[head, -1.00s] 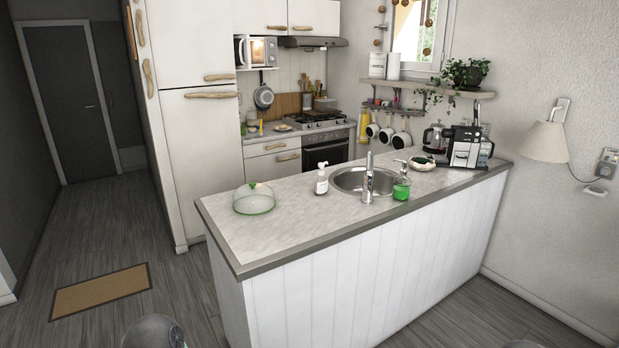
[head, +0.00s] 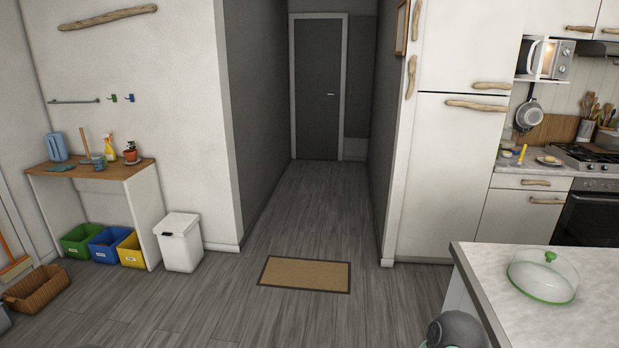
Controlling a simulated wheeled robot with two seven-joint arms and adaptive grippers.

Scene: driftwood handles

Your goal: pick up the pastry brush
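I cannot make out the pastry brush for certain. A small upright yellow item (head: 522,154) stands on the back counter (head: 509,168), left of the stove; it is too small to tell whether it is the brush. Neither of my grippers shows in the head view.
The near counter (head: 480,262) with a glass cloche (head: 543,275) stands at lower right. A doormat (head: 305,274) lies on open floor before a hallway. At left are a wooden-topped bench (head: 120,170), coloured bins (head: 107,243) and a white bin (head: 179,242).

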